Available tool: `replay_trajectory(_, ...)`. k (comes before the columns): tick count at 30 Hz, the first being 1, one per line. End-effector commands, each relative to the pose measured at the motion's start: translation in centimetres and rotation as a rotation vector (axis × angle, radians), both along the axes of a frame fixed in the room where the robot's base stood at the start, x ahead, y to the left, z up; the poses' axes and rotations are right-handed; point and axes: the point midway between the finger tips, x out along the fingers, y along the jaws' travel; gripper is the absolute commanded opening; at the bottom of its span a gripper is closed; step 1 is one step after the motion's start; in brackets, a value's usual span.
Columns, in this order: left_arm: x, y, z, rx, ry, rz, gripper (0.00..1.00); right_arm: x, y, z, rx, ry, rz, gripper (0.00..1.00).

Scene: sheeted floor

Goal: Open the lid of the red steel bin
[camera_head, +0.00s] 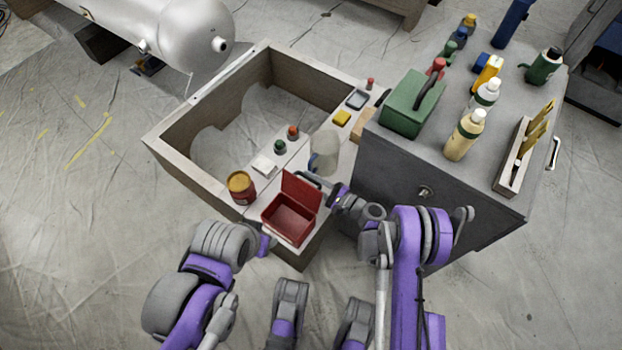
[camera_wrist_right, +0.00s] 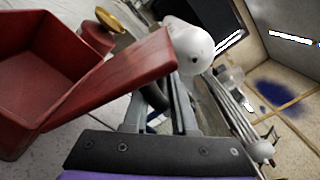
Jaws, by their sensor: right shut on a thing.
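The red steel bin (camera_head: 287,222) stands at the near corner of the wooden-framed counter. Its lid (camera_head: 301,190) is raised and stands up at the right side, so the empty-looking inside shows. In the right wrist view the bin (camera_wrist_right: 45,75) is at the left and its lid (camera_wrist_right: 115,80) slants up to the right. My right gripper (camera_head: 318,184) is at the lid, shut on it; the lid partly hides the fingers in the wrist view. My left gripper (camera_head: 266,241) is close to the bin's left side, and its fingers are too hidden to judge.
A red jar with a yellow lid (camera_head: 241,187) stands just left of the bin. A pale pitcher (camera_head: 325,152) is behind it. A grey cabinet (camera_head: 400,165) with bottles and a green box (camera_head: 408,104) rises on the right. The floor at the left is open.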

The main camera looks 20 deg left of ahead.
Motion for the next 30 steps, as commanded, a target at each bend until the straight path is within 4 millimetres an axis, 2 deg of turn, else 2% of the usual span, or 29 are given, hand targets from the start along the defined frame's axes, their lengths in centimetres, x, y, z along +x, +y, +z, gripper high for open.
replay_trajectory(1,0.0,0.0,0.0,0.0,0.0,0.0,0.5,0.5,-0.3,0.4,0.01,0.005,-0.013,0.0)
replay_trajectory(18,0.0,0.0,0.0,0.0,0.0,0.0,0.5,0.6,-0.4,0.4,0.01,0.005,-0.016,0.0)
replay_trajectory(25,-0.1,0.0,0.4,0.0,0.001,0.0,0.5,-0.9,0.2,1.7,0.011,0.006,-0.015,0.0)
replay_trajectory(30,-0.1,0.0,0.4,0.0,0.001,0.0,0.5,-0.9,0.2,1.7,0.011,0.005,-0.014,0.0)
